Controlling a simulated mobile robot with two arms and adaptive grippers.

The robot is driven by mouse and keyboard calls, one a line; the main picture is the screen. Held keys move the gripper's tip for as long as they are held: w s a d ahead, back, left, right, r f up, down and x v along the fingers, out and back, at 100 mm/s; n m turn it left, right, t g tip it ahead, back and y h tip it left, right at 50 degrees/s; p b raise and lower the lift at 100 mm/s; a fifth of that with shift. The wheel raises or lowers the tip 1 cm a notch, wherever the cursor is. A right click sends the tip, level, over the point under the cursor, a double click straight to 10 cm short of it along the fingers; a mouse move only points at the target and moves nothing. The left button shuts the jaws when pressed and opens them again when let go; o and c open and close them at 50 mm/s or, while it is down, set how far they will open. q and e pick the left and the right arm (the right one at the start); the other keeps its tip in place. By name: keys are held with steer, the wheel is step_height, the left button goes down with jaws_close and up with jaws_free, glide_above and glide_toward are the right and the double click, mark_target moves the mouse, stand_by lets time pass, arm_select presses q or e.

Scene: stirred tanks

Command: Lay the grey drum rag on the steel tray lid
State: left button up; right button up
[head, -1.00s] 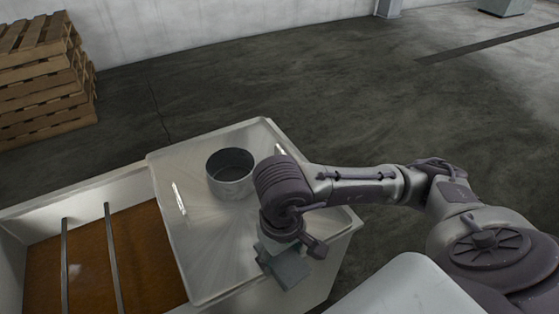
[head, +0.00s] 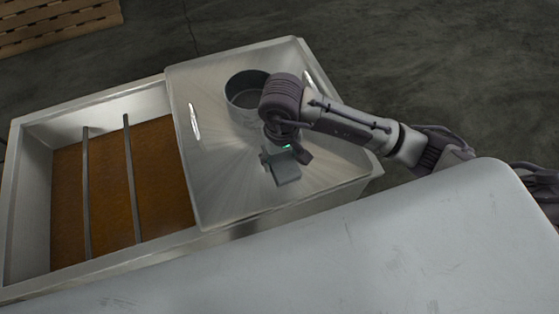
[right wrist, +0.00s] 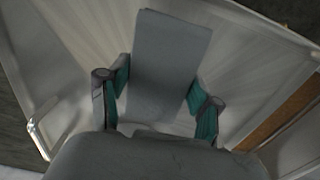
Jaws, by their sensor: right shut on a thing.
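The grey drum rag (head: 286,172) is a flat grey piece at my right gripper (head: 279,158) in the head view. In the right wrist view the rag (right wrist: 170,60) sticks out between the two teal-padded fingers of that gripper (right wrist: 158,95), which is shut on it. The steel tray lid (head: 222,180) covers the right part of the tank, and the rag is over its front right part. I cannot tell whether the rag touches the lid. My left gripper is not in view.
A round steel pot (head: 243,92) stands on the lid just behind my right wrist. The lid has handles (head: 195,121) at its sides. To the left the tank is open, with brown liquid (head: 158,170) and two bars (head: 131,180). A pale grey surface (head: 380,250) fills the front.

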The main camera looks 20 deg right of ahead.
mark_target(279, 166)
steer(key=shift+w+a+f, duration=0.15)
steer(key=shift+w+f, duration=0.05)
steer(key=shift+w, duration=0.05)
step_height(279, 166, down, 3)
steer(key=shift+f, duration=0.45)
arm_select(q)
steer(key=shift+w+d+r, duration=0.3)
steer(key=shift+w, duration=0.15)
arm_select(e)
steer(key=shift+f, duration=0.15)
steer(key=o, duration=1)
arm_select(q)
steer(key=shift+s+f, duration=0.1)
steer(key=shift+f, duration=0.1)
